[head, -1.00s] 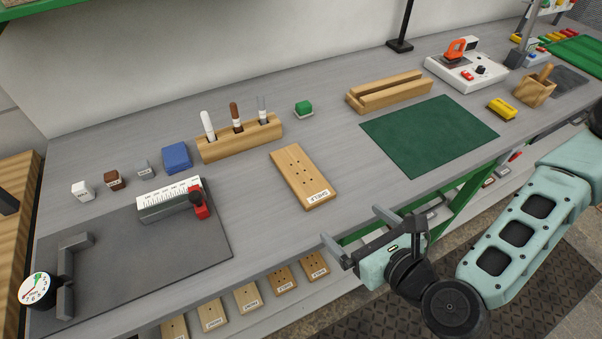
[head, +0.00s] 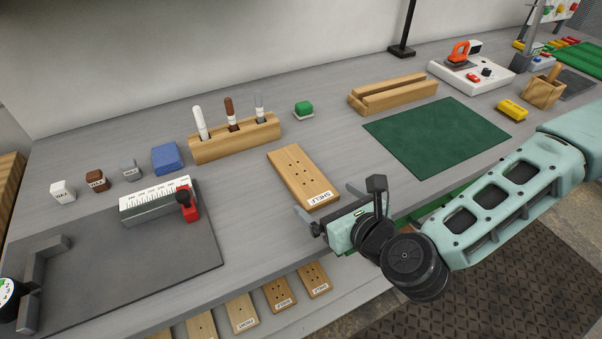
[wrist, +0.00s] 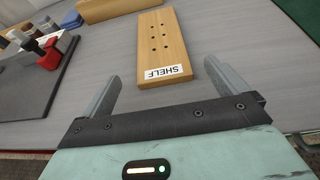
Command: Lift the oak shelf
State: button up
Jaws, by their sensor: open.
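The oak shelf (head: 302,172) is a flat light-wood board with several dark holes and a white SHELF label at its near end. It lies flat on the grey bench. In the wrist view the shelf (wrist: 163,42) lies ahead, its labelled end closest. My gripper (head: 331,201) is at the bench's front edge, close to the labelled end. In the wrist view my gripper (wrist: 161,85) is open and empty, its fingers on either side of the line to the board. The board's near end is about level with the fingertips; whether it is between them in height I cannot tell.
A dark green mat (head: 438,136) lies right of the shelf. A wooden pen block (head: 236,139) and a green-topped block (head: 304,110) stand behind. A grey mat (head: 110,265) with a ruler block (head: 156,203) lies left. Several labelled boards (head: 278,293) sit on a lower level.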

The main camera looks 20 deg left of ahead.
aim_at(311, 185)
jog(key=shift+p+x, duration=0.95)
jog(key=shift+x, duration=2.25)
jog(key=shift+w+r, duration=0.15)
jog(key=shift+r, duration=0.05)
jog(key=c, duration=1.1)
